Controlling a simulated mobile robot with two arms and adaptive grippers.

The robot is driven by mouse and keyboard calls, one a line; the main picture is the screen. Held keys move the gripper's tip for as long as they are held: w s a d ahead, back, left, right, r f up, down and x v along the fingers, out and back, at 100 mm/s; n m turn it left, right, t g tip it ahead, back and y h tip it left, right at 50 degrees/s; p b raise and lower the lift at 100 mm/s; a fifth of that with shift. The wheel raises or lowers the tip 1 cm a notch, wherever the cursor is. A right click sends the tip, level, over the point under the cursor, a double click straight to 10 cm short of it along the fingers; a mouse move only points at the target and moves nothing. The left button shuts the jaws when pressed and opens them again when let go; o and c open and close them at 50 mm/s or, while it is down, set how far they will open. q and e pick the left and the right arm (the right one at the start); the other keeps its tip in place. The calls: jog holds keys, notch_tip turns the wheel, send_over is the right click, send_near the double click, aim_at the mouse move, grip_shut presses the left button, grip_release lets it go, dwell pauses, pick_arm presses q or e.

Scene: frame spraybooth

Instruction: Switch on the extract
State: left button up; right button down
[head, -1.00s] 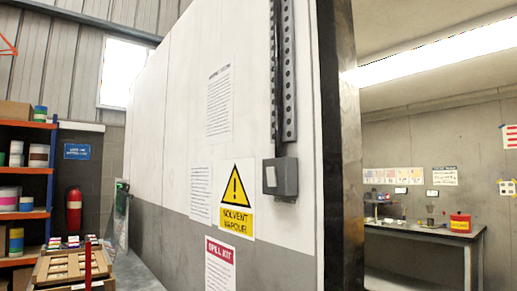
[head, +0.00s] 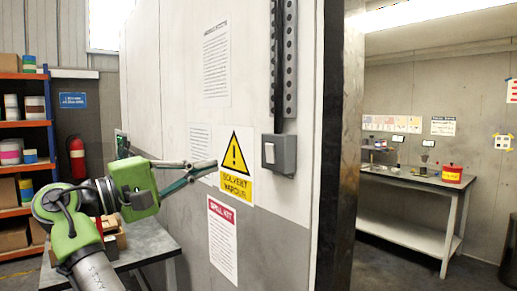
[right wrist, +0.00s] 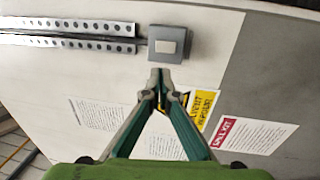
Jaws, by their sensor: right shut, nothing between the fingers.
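A grey switch box (head: 284,154) with a pale rocker (head: 269,153) is fixed to the booth wall, below a perforated metal channel. My right gripper (head: 214,164) is shut and empty, in front of the wall over the yellow solvent vapour sign (head: 237,188). In the head view its tips are left of the box and slightly lower. In the right wrist view the shut fingers (right wrist: 160,75) point at the switch box (right wrist: 181,53), with the rocker (right wrist: 166,46) in full view just beyond the tips. A small gap shows between tips and box. My left gripper is not in view.
A perforated channel (head: 290,60) runs up from the box. Paper notices hang around the sign, with a spill kit notice (head: 222,240) below. A dark post (head: 340,150) edges the opening at right, with a bench (head: 410,180) beyond. A table (head: 155,247) stands lower left.

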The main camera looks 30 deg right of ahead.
aim_at(268, 148)
jog(key=shift+d, duration=0.1)
jog(key=d+p, duration=0.1)
jog(key=d, duration=0.3)
jog(key=d+r+p, duration=0.1)
jog(key=d, duration=0.3)
jog(key=w+d+r+p, duration=0.1)
jog(key=d+p, duration=0.1)
jog(key=d, duration=0.2)
jog(key=shift+d, duration=0.85)
jog(key=shift+w, duration=0.1)
